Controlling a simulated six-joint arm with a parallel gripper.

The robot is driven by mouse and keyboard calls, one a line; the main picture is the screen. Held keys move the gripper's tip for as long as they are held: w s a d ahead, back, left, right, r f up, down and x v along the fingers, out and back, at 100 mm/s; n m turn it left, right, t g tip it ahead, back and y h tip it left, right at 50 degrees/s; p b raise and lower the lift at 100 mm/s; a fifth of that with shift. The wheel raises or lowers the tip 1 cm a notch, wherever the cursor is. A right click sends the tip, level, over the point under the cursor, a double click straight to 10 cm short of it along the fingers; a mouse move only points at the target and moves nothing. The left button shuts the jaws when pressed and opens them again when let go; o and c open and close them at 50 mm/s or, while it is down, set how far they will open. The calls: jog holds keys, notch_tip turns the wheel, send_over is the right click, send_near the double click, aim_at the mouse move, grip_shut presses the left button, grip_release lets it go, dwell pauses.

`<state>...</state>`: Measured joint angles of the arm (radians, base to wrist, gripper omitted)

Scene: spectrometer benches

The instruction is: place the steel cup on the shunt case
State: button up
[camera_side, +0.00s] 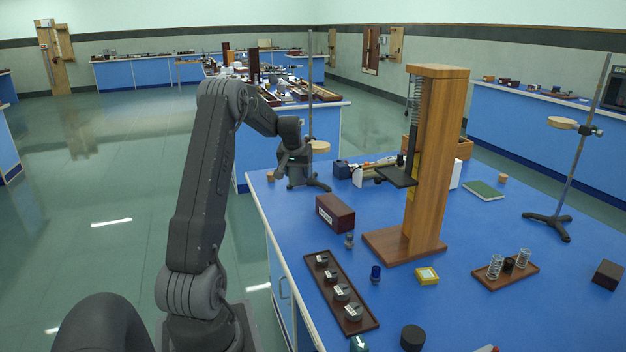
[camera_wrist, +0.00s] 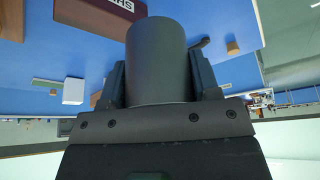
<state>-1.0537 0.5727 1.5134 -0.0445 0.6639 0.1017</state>
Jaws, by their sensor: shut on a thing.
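My gripper (camera_side: 295,178) is near the left edge of the blue bench, behind the maroon box. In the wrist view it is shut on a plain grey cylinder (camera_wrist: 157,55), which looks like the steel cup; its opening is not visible. In the side view the cup is hard to make out against the dark jaws. The maroon box (camera_side: 335,213) with a white label seems to be the shunt case, though the label is not fully readable. It also shows at the top of the wrist view (camera_wrist: 85,20), apart from the cup. Its top is bare.
A tall wooden stand (camera_side: 436,160) with a spring rises right of the maroon box. A retort stand (camera_side: 311,120) is close to my gripper. A tray of weights (camera_side: 340,292) lies in front. A small metal piece (camera_side: 349,241) and blue jar (camera_side: 375,273) stand nearby.

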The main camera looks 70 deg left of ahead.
jog(key=shift+s+r, duration=0.3)
jog(key=shift+r, duration=0.05)
send_over(331, 206)
jog(key=d, duration=0.1)
jog(key=f, duration=0.6)
jog(key=shift+s+d+f, duration=0.1)
jog(key=shift+s+f, duration=0.3)
jog(key=shift+f, duration=2)
jog(key=shift+f, duration=0.1)
jog(key=shift+f, duration=0.1)
jog(key=o, duration=1.1)
